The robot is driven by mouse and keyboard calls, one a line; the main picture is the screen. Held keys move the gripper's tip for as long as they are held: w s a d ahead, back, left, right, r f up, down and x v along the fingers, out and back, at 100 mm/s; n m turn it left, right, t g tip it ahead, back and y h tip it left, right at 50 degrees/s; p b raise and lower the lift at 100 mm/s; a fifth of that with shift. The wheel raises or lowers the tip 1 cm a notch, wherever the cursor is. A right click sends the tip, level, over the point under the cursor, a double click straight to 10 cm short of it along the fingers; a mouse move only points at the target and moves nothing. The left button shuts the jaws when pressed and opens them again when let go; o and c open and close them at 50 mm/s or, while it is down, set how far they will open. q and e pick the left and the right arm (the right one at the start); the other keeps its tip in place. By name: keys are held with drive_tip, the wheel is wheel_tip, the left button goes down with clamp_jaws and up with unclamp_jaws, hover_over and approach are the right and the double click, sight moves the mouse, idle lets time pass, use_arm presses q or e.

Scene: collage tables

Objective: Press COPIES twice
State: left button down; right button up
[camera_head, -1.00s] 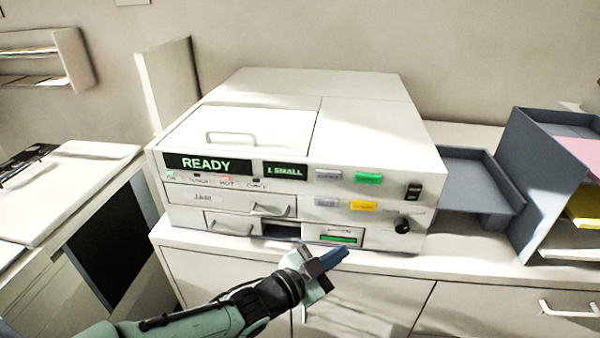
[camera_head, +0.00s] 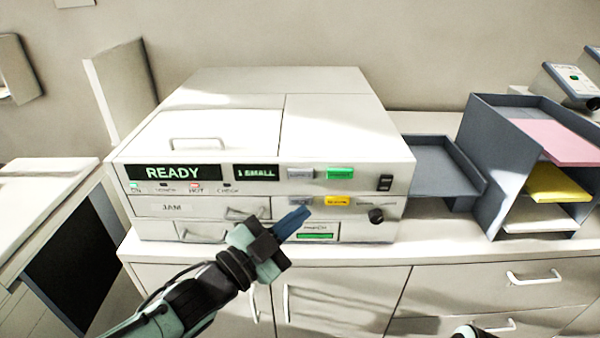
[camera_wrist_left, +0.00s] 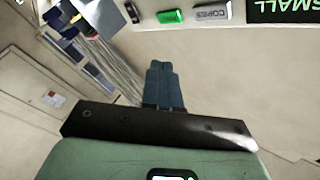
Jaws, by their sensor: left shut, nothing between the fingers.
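The white copier (camera_head: 330,128) stands on a cabinet, with a READY display (camera_head: 180,172) and a small "1 SMALL" display (camera_head: 256,172) on its front. The grey COPIES button (camera_head: 300,174) sits between that small display and a green button (camera_head: 340,174). COPIES also shows at the top of the left wrist view (camera_wrist_left: 212,13), its label legible. My left gripper (camera_head: 306,213) is shut and empty, its blue fingertips below COPIES in the head view and apart from it in the wrist view.
Below are a second grey button (camera_head: 301,201), a yellow button (camera_head: 336,201), a dark knob (camera_head: 376,215) and a black switch (camera_head: 385,183). A grey tray (camera_head: 440,165) and a paper sorter (camera_head: 484,150) stand to the right. Drawer handles (camera_head: 248,212) stick out at the lower left.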

use_arm(q)
drive_tip(key=p, duration=0.3)
approach(310, 172)
drive_tip(key=w+d, duration=0.2)
drive_tip(key=d, duration=0.2)
drive_tip(key=shift+w+r+p, duration=0.2)
drive_tip(key=shift+r+p, duration=0.1)
drive_tip(key=shift+r, duration=0.05)
use_arm(e)
drive_tip(key=w+r, duration=0.2)
drive_tip(key=r, duration=0.1)
drive_tip(key=w+r, duration=0.1)
drive_tip(key=r, duration=0.1)
use_arm(q)
drive_tip(key=shift+w, duration=0.2)
idle(0.8)
drive_tip(key=shift+w, duration=0.3)
